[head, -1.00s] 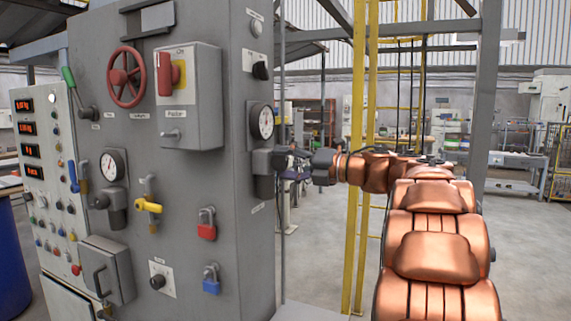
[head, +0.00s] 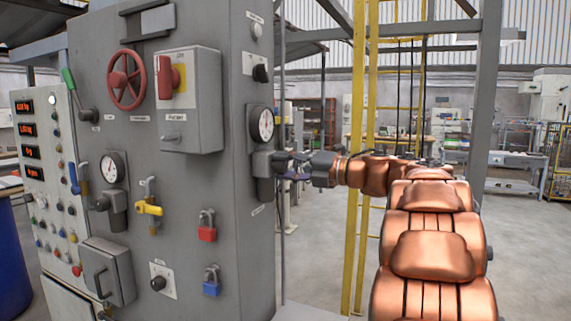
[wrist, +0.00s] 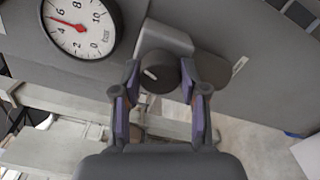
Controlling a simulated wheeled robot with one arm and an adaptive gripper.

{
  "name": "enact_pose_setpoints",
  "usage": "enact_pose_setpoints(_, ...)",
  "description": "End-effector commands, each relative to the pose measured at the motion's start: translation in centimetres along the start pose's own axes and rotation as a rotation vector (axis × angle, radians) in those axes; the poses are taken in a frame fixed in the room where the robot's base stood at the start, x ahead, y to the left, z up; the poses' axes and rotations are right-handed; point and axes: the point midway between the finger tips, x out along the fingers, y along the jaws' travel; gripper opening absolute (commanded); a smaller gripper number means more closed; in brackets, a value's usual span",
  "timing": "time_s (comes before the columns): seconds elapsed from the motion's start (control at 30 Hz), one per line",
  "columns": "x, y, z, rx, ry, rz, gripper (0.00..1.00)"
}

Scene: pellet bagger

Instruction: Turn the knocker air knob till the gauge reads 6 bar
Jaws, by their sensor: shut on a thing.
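The knocker air knob (wrist: 158,74) is a dark round knob with a pale mark on its face, on a grey regulator body (wrist: 165,40). In the head view the regulator (head: 262,172) sits on the cabinet's right side face. My gripper (wrist: 160,95) is shut on the knob, one purple-padded finger on each side; it also shows in the head view (head: 292,164). The white round gauge (wrist: 79,24) is beside the knob in the wrist view, its red needle between 4 and 6. The same gauge (head: 262,124) is above the regulator in the head view, too small to read.
The cabinet front carries another gauge (head: 113,166), a yellow valve handle (head: 148,208), a red handwheel (head: 126,79), a red padlock (head: 207,232) and a blue padlock (head: 211,287). A black knob (head: 261,73) is above the right gauge. Yellow ladder rails (head: 356,200) stand behind my arm.

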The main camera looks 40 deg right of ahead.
Motion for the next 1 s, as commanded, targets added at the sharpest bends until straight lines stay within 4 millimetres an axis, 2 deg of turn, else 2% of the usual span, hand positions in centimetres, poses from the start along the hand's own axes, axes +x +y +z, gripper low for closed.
enact_pose_setpoints(0.53, -0.01, 0.15, 0.08, 0.345, 0.000, -0.003, 0.08)
enact_pose_setpoints(1.0, -0.03, -0.03, 0.01, 0.418, -0.001, -0.003, 0.08)
